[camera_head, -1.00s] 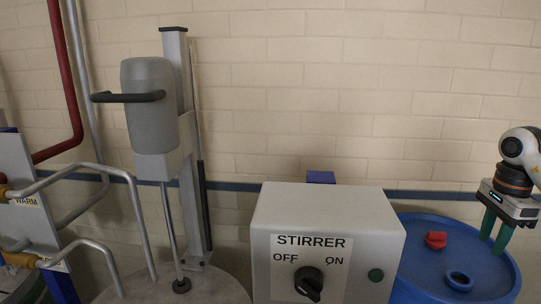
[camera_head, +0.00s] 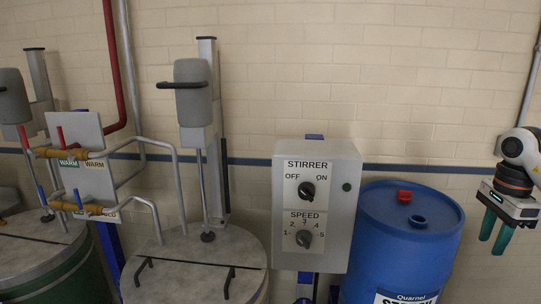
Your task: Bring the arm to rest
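My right gripper (camera_head: 496,236) is at the right edge of the head view, pointing down with its two green fingers. The fingers are a little apart with nothing visible between them. It appears to the right of the blue drum (camera_head: 405,240) and apart from the other things. Part of my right arm is cut off by the picture's edge. My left gripper is not in view.
A grey stirrer control box (camera_head: 317,205) with two black knobs stands left of the drum. Further left are lidded vats (camera_head: 195,262), stirrer motors (camera_head: 192,92) on posts, and grey pipes with valves. A brick wall (camera_head: 350,80) is behind.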

